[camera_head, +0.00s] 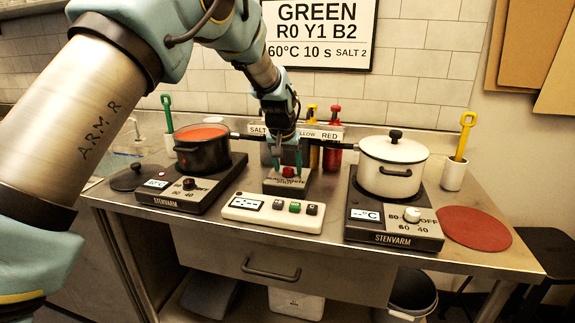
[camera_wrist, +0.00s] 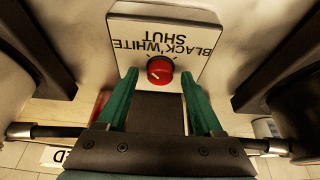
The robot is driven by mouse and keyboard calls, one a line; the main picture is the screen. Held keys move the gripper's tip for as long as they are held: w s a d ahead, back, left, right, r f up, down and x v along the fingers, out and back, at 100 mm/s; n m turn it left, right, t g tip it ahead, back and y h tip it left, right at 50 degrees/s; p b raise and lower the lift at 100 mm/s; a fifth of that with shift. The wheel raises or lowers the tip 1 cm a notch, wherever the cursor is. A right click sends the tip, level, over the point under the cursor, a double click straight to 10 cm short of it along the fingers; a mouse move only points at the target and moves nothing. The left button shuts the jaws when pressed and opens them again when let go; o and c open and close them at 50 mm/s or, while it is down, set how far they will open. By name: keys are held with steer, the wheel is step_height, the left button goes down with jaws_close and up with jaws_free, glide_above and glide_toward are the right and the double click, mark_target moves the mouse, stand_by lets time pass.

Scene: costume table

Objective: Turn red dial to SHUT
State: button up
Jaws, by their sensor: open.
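The red dial (camera_wrist: 160,70) sits on a pale box (camera_wrist: 125,12) marked BLACK, WHITE and SHUT, with the lettering upside down in the wrist view. In the head view the dial (camera_head: 288,172) is on top of the small box (camera_head: 271,187) at the back middle of the table. A small pale mark shows on the dial, but I cannot tell its setting. My gripper (camera_wrist: 159,77) is open, its green fingers one on each side of the dial with gaps. In the head view my gripper (camera_head: 287,152) points down at the box.
A black pot (camera_head: 203,155) stands on the left hotplate and a white lidded pot (camera_head: 392,167) on the right one. Their handles reach toward my gripper from both sides. A white button panel (camera_head: 272,213) is in front. Yellow and red bottles (camera_head: 333,140) stand behind.

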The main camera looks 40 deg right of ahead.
jaws_close()
stand_by(0.4)
steer(key=shift+m, duration=0.3)
steer(key=m, duration=0.1)
steer(key=m+g+b, duration=0.1)
steer(key=shift+w+m+h, duration=0.25)
steer(key=shift+m+h, duration=0.05)
steer(key=m+g, duration=0.2)
steer(key=m, duration=0.3)
steer(key=shift+m, duration=0.3)
steer(key=shift+w+g, duration=0.1)
steer(key=shift+g, duration=0.2)
